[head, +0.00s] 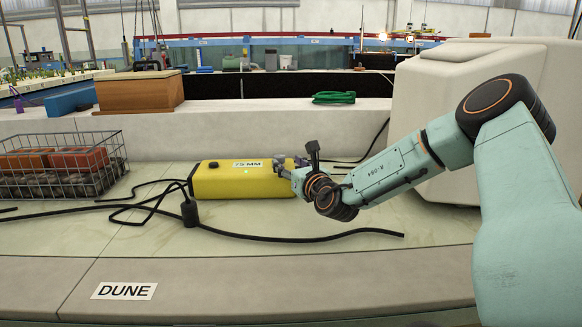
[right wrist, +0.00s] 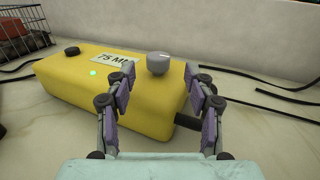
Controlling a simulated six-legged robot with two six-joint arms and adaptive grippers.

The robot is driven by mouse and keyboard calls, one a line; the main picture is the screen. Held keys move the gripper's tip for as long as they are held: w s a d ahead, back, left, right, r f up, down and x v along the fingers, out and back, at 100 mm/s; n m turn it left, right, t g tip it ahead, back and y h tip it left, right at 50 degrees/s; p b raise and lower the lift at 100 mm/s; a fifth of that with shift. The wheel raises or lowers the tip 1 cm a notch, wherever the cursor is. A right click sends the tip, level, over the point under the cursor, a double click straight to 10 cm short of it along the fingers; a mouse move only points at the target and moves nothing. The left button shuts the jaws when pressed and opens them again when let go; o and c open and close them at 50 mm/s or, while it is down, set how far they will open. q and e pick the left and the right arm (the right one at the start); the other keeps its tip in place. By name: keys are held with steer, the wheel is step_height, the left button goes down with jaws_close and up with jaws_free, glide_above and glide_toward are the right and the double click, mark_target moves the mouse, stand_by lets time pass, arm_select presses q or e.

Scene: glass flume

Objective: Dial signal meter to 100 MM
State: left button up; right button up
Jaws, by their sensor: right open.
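The signal meter (head: 235,180) is a yellow box lying on the pale bench top. Its white label reads "75 MM" in the right wrist view (right wrist: 115,60), and a small green light (right wrist: 93,73) glows beside it. A grey dial knob (right wrist: 159,62) stands on the top near the right end; a black cap (right wrist: 72,51) sits near the other end. My right gripper (head: 283,166) is at the meter's right end. In the right wrist view it (right wrist: 160,82) is open, with fingers on either side of the knob and apart from it. My left gripper is not in view.
A wire basket (head: 118,160) of bricks and stones stands at the left. Black cables and a dark cylinder (head: 190,213) lie in front of the meter. A large pale casing (head: 420,120) stands at the right.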

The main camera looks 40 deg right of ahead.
steer(key=shift+s+a, duration=0.3)
steer(key=shift+s, duration=0.25)
